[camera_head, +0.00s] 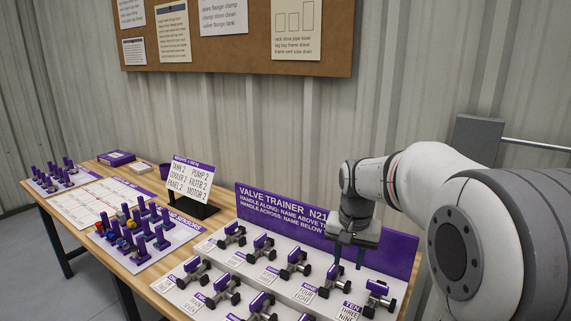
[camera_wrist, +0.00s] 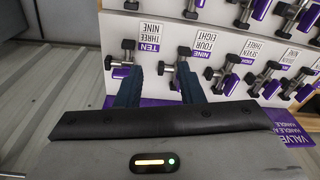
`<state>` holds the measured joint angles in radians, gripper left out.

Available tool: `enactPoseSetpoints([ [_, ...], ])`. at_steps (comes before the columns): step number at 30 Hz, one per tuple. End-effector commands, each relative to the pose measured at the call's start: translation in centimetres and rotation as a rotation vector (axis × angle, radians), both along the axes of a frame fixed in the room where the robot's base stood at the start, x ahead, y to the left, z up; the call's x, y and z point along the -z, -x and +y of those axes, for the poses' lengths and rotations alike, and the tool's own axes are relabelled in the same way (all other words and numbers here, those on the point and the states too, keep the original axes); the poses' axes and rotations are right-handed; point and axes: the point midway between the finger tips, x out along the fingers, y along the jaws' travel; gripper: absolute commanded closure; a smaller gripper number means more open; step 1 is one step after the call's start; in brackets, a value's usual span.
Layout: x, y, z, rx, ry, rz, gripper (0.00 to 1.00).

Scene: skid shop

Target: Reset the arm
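My arm reaches in from the right in the head view. My gripper (camera_head: 349,254) points down over the back right part of the valve trainer board, in front of its purple sign (camera_head: 290,213). In the wrist view, the two dark blue fingers of my gripper (camera_wrist: 160,80) stand apart with nothing between them, so it is open and empty. The white board (camera_wrist: 112,75) with several purple-handled valves lies beyond the fingertips. The valve labelled TEN (camera_head: 377,293) is to the lower right of the gripper in the head view. I cannot tell whether the fingers touch anything.
The wooden bench (camera_head: 135,278) also holds a board of purple posts (camera_head: 140,232), a white chart sheet (camera_head: 88,203), a further purple rack (camera_head: 60,178) and a standing label card (camera_head: 190,180). A corrugated wall (camera_head: 230,110) with a cork board (camera_head: 250,57) rises behind.

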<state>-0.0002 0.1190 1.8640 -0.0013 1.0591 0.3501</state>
Motion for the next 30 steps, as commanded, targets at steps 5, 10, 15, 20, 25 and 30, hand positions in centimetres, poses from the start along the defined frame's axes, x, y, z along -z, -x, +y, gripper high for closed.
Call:
enactPoseSetpoints([
  [5,-0.8,7.8,0.0,-0.117,0.016,-0.048,0.65],
  [10,0.1,14.7,0.0,-0.226,0.034,-0.09,0.65],
  [15,1.7,19.5,0.0,-0.308,0.051,-0.118,0.65],
  [20,2.6,21.5,-0.1,-0.343,0.059,-0.131,0.65],
  [25,2.8,21.8,-0.1,-0.35,0.061,-0.131,0.65],
  [30,2.8,21.7,-0.1,-0.349,0.06,-0.131,0.65],
])
